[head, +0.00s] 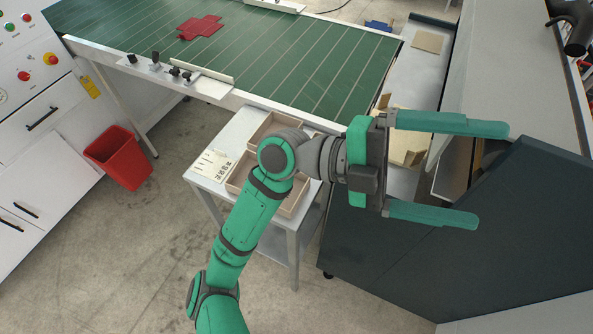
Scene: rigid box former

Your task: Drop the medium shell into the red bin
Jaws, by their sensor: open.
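The red bin (120,160) stands on the floor at the left, beside the white cabinet, and its open top faces up. My gripper (490,175) is at the right, pointing right, with its two green fingers wide apart and nothing between them. A light tan box-like piece (408,128) lies behind my gripper, on the grey surface at the right end of the conveyor. It may be the medium shell, but my gripper hides part of it and I cannot tell its size class.
A red cross-shaped flat piece (200,27) lies on the green conveyor (290,60). A dark panel (490,235) fills the lower right. Bare floor lies between bin and cart.

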